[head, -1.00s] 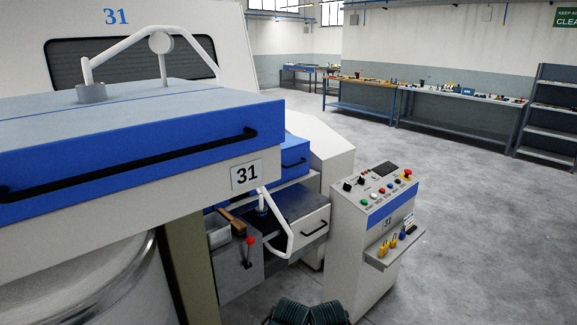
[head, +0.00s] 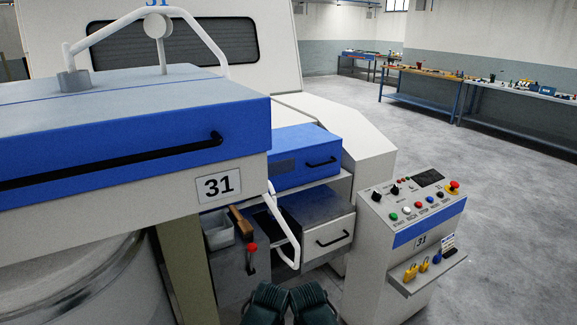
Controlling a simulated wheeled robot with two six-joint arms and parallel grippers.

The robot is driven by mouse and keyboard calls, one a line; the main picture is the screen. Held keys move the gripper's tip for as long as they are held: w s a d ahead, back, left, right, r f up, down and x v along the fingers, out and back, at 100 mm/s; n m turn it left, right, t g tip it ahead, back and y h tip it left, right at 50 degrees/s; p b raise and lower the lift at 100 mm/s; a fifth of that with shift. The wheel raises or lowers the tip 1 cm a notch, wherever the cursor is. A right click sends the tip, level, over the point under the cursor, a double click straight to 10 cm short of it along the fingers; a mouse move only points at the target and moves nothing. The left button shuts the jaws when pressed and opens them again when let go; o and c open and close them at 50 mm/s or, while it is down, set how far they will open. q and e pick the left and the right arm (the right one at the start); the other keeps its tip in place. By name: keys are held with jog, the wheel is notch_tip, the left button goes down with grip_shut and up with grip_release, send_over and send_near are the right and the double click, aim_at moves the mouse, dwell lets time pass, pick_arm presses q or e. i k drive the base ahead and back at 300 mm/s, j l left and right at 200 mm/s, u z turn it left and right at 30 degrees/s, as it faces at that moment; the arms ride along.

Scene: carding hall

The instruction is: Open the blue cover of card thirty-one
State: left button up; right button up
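Card thirty-one fills the left side of the head view. Its large front top part has a blue front band (head: 130,140) with a long black bar handle (head: 110,167). A plate marked 31 (head: 219,186) is below it. Further back, a smaller blue cover (head: 292,160) with a short black handle (head: 320,163) sits above a dark surface and a white drawer front (head: 333,235). It looks shut.
A control console (head: 410,240) with buttons, a red emergency knob and padlocks on a shelf stands right of the card. A red-knobbed lever (head: 252,258) and a bent white rail (head: 288,243) project in front. Open floor (head: 500,190) lies to the right, with benches (head: 520,97) behind.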

aim_at(301, 154)
jog(key=i+l, duration=0.2)
jog(key=i+l+u, duration=0.15)
jog(key=l, duration=0.3)
jog(key=i+l, duration=0.25)
jog(key=i+l+u, duration=0.1)
jog(key=l, duration=0.35)
jog(key=i+l+u, duration=0.1)
jog(key=i+l, duration=0.35)
jog(key=l, duration=0.25)
